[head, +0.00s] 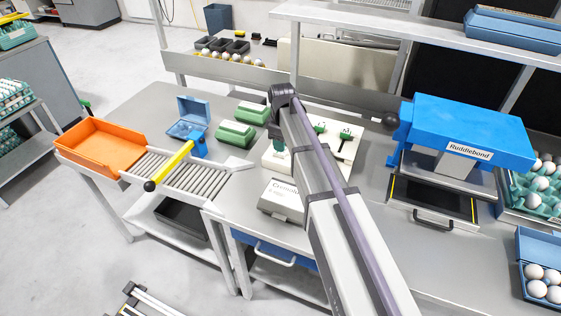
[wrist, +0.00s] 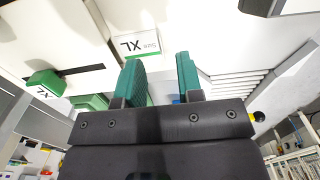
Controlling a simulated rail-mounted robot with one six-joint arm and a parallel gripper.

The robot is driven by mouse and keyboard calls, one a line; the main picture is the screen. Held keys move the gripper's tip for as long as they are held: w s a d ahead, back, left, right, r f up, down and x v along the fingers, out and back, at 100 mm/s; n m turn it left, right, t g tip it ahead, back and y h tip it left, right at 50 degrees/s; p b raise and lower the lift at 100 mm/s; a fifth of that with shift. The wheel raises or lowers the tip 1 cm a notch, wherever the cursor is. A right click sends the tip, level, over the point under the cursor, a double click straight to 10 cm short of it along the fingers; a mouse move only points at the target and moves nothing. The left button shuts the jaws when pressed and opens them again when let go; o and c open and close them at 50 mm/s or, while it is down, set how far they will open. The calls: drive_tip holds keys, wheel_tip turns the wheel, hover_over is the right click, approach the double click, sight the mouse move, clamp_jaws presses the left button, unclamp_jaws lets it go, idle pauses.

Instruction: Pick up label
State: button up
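In the wrist view a white label (wrist: 134,43) with green edging and the upside-down print "Size XL" lies on a pale surface, just beyond my left finger. My gripper (wrist: 162,62) has two green fingers spread apart, with nothing held between them. The label looks apart from the fingers, though the exact gap cannot be told. In the head view my gripper (head: 278,142) points down over the pale labelling unit (head: 272,162); my arm hides much of that unit, and I cannot make out the label there.
Green egg cartons (head: 236,133), a blue open carton (head: 188,118) and a roller conveyor (head: 185,175) with an orange tray (head: 98,148) stand left. A grey-white box (head: 281,199) is in front. A blue Ruddlebond machine (head: 468,128) stands right. Another green label block (wrist: 46,82) shows in the wrist view.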

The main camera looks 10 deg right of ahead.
sight(282, 158)
wheel_tip(282, 158, down, 5)
drive_tip(key=b, duration=0.5)
drive_tip(key=shift+d+f, duration=0.1)
drive_tip(key=shift+f, duration=0.1)
drive_tip(key=shift+r, duration=0.25)
clamp_jaws()
